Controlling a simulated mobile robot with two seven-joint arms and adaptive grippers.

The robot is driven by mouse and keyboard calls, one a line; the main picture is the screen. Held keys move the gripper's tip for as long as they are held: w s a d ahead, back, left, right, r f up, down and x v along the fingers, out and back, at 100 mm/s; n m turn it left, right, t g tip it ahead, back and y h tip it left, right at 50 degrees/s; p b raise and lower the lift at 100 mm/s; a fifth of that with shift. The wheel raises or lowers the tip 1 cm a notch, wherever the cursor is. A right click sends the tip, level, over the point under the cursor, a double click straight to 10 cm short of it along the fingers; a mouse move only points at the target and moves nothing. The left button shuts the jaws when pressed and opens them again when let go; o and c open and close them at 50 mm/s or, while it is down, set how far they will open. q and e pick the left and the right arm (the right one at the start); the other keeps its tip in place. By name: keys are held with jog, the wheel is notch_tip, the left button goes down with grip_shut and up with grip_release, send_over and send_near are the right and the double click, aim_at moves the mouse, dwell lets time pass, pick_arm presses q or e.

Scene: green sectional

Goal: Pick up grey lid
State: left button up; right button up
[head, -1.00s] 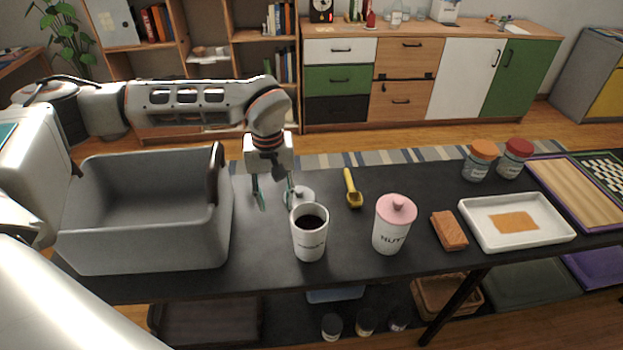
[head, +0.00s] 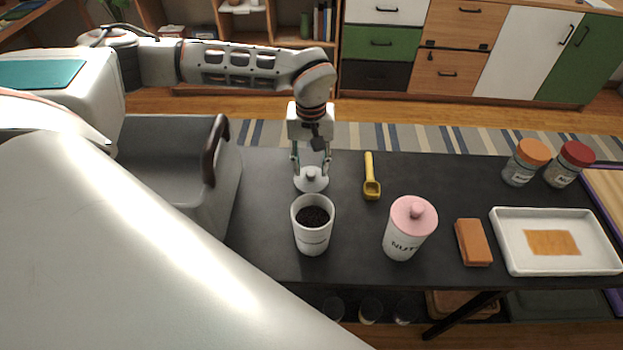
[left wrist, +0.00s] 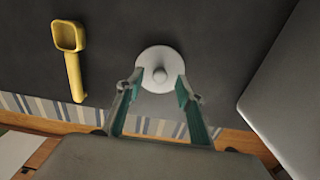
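The grey lid (head: 311,182), a round disc with a small knob, lies on the black table behind the white cup. It also shows in the left wrist view (left wrist: 160,62), where its knob is clear. My left gripper (head: 311,168) points down at the lid, with one finger on each side of the knob. I cannot tell whether the fingertips touch the lid. My right gripper is not in view.
The white cup (head: 313,240) with dark contents stands close in front of the lid. A yellow scoop (head: 370,178) lies to its right. A pink-lidded jar (head: 405,240), an orange-brown block (head: 473,242) and a white tray (head: 504,256) are farther right. A grey bin (head: 232,190) stands left.

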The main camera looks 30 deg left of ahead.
pick_arm(q)
notch_tip(320, 180, down, 2)
jog(key=shift+f, duration=0.25)
jog(key=c, duration=1)
jog(key=shift+r, duration=0.15)
